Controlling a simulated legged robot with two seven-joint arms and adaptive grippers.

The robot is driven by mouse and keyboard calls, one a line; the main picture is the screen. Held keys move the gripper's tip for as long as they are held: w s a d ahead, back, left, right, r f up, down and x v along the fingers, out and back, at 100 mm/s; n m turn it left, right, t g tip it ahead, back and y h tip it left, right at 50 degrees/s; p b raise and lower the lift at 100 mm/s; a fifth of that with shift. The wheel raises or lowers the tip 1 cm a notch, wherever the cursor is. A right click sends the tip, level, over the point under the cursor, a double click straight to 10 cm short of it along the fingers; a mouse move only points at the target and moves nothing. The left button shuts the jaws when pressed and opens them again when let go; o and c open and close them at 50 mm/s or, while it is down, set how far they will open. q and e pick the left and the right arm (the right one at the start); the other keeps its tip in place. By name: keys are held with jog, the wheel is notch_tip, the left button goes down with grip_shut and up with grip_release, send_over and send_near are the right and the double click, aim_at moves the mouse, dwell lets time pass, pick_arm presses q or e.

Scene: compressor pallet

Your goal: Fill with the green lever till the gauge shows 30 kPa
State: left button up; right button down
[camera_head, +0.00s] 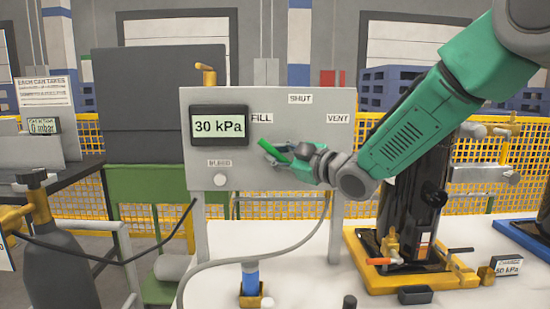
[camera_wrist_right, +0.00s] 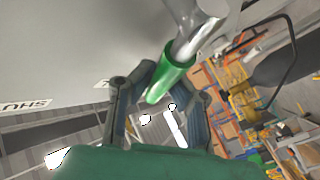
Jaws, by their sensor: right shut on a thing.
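The grey panel (camera_head: 262,104) carries a gauge (camera_head: 219,126) that reads 30 kPa. FILL, SHUT and VENT labels stand around the lever. The green lever (camera_head: 268,147) is on the panel's front, its visible green end up and left towards FILL. My right gripper (camera_head: 290,160) is shut on the lever and hides part of it. In the right wrist view the green grip (camera_wrist_right: 170,79) of the lever lies between my two fingers (camera_wrist_right: 160,98), on a metal stem. My left gripper is not in view.
A BLEED knob (camera_head: 220,180) is low on the panel. A grey hose (camera_head: 270,256) runs below it. A black compressor (camera_head: 413,210) stands on a yellow base (camera_head: 372,281) at right. A dark gas cylinder (camera_head: 62,265) stands at left; yellow fencing (camera_head: 270,207) is behind.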

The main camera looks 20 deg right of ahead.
jog(key=shift+s+d+f+h, duration=0.1)
jog(key=shift+f+h, duration=0.2)
jog(key=shift+f, duration=0.3)
jog(key=shift+d+m, duration=0.1)
jog(key=shift+m, duration=0.2)
jog(key=m+t+b, duration=0.1)
jog(key=d+m+t+b, duration=0.1)
jog(key=d+r+m+t+y+b, duration=0.1)
jog(key=shift+s+m+b, duration=0.25)
jog(key=shift+m+b, duration=0.05)
jog(key=shift+b, duration=0.05)
jog(key=shift+s+d+r+m+t+h+b, duration=0.2)
jog(key=shift+d+m+t+h+b, duration=0.25)
jog(key=shift+m+t+b, duration=0.45)
jog(key=shift+s+d+r+m+t+h+b, duration=0.1)
jog(key=shift+d+r+m+t+h+b, duration=0.2)
jog(key=shift+d+m+t+b, duration=0.6)
jog(key=shift+s+d+r+m+t+h+b, duration=0.2)
jog(key=shift+m+t+h+b, duration=0.3)
jog(key=shift+m, duration=0.8)
jog(key=c, duration=1.7)
grip_release()
jog(key=shift+o, duration=1.1)
jog(key=shift+r, duration=0.25)
jog(key=shift+s, duration=0.1)
